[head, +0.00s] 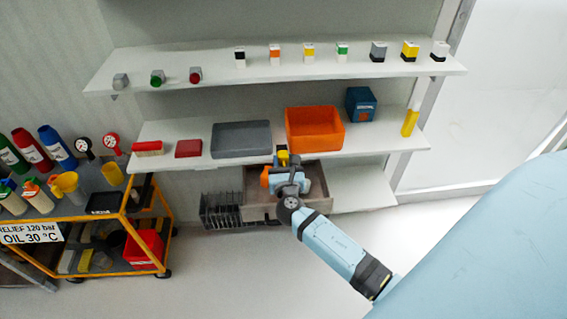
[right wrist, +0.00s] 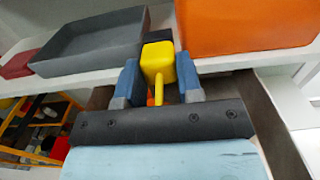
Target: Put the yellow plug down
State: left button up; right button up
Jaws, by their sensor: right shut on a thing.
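The yellow plug (right wrist: 158,62) is held between the two blue fingers of my right gripper (right wrist: 157,84) in the right wrist view. A thin yellow stem runs from its block toward the gripper's palm. In the head view the plug (head: 283,158) shows small at the tip of my right gripper (head: 284,166), in front of the middle shelf's edge, below the orange bin (head: 314,128). The fingers partly hide the plug. My left gripper is in neither view.
A grey tray (head: 241,140) sits left of the orange bin on the middle shelf (head: 400,143). A blue box (head: 361,104) stands to the right. An open wooden drawer (head: 318,188) lies below my gripper. A yellow cart (head: 126,216) stands at left.

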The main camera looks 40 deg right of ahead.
jog(key=shift+f+b, duration=0.4)
jog(key=shift+f, duration=0.25)
jog(key=o, duration=1.1)
jog(key=shift+c, duration=0.2)
